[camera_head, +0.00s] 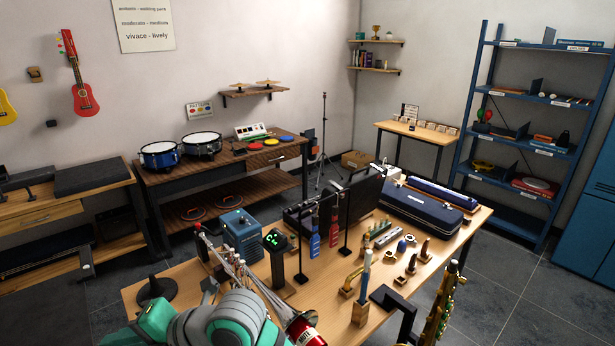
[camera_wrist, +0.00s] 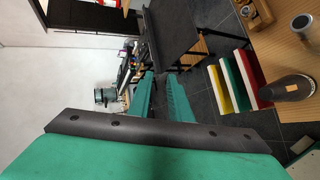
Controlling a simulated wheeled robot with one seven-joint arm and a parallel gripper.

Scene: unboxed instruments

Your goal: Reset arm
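My arm, teal and grey, shows at the bottom of the head view over the near edge of the wooden table (camera_head: 185,296). My gripper's fingertips cannot be made out clearly there. In the wrist view my gripper (camera_wrist: 160,77) has two green fingers pointing away from the camera. A gap shows between them, with nothing held in it. Beyond the fingers lie dark floor and blurred furniture.
The table holds a blue box (camera_head: 242,236), a dark blue case (camera_head: 420,208), bottles and small instrument parts. A gold instrument (camera_head: 440,310) stands at its front right. A drum bench (camera_head: 220,170) and blue shelf (camera_head: 530,135) stand behind. Yellow, red and green bars (camera_wrist: 243,75) show in the wrist view.

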